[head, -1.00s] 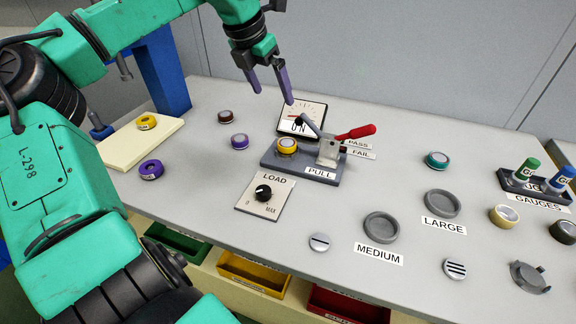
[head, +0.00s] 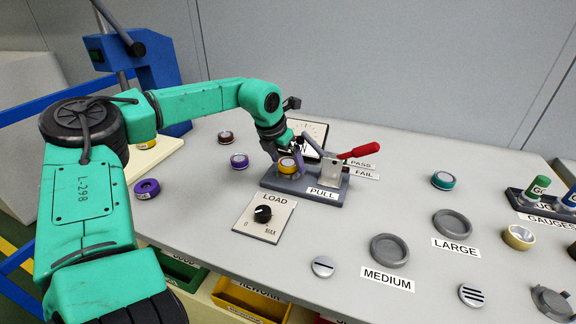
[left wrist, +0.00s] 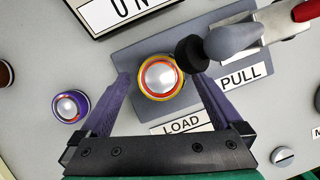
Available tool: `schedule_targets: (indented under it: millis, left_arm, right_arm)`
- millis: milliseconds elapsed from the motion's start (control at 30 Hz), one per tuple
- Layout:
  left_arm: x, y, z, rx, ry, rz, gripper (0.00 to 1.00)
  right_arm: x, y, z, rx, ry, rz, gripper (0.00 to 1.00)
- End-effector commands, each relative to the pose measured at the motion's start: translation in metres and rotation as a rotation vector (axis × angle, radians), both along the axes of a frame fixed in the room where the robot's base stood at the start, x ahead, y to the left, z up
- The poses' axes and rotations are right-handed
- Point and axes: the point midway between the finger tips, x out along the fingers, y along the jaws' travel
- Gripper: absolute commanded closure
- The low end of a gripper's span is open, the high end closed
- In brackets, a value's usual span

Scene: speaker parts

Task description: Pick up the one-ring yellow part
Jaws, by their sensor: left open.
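A round yellow part (head: 288,165) with a silver top sits on the grey pull-test fixture (head: 330,196). In the left wrist view, the yellow part (left wrist: 161,77) shows an orange-red ring around its silver centre. My left gripper (head: 285,168) is open, and its purple fingers stand on either side of this part in the left wrist view (left wrist: 163,88). I cannot tell whether they touch it. A second yellow part (head: 146,144) is on the cream pad (head: 158,156) at the left, partly hidden by my arm. My right gripper is not in view.
The fixture's clamp has a red handle (head: 358,152) and a dark plunger tip (left wrist: 191,54) close beside the yellow part. The meter (head: 313,128) stands behind. Purple parts (head: 239,161) and a brown part (head: 225,137) lie left. The load knob (head: 262,214) is in front.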

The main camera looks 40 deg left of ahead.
Motion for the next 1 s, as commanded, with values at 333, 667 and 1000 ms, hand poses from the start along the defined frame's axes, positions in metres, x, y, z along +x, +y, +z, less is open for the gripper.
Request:
schedule_targets:
  millis: [333, 667, 1000]
  left_arm:
    - [0.001, 0.0, -0.001, 0.0, -0.002, 0.0, 0.54]
    - [0.001, 0.0, 0.0, 0.0, -0.004, 0.0, 1.0]
    - [0.002, 0.0, 0.03, 0.004, -0.007, -0.001, 1.0]
  right_arm:
    - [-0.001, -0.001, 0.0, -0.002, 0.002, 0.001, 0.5]
    - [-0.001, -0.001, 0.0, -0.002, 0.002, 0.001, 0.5]
    - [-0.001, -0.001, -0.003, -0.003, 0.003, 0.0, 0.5]
